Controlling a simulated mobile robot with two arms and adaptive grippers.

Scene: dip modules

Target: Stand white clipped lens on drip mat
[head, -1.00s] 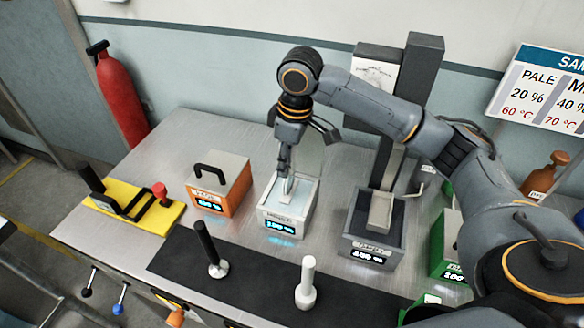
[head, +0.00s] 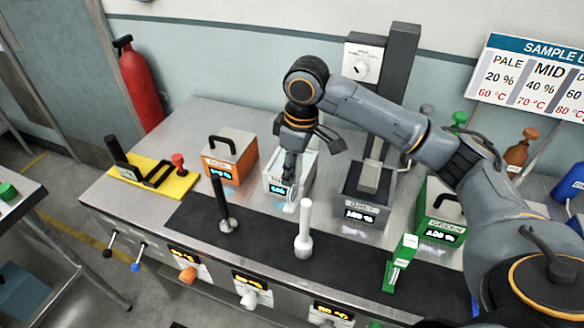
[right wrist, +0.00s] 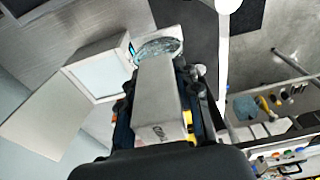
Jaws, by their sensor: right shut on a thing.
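My right gripper (head: 290,186) is shut on the white clip (right wrist: 158,95), whose clear round lens (right wrist: 158,48) sticks out from its far end in the right wrist view. In the head view the gripper points down at the front side of the white tank (head: 275,187), and a pale part of the clip (head: 290,207) shows below the fingers, over the back edge of the black drip mat (head: 262,243). Whether the lens touches the mat cannot be told. My left gripper is not in view.
The mat between the two handled tools is bare.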

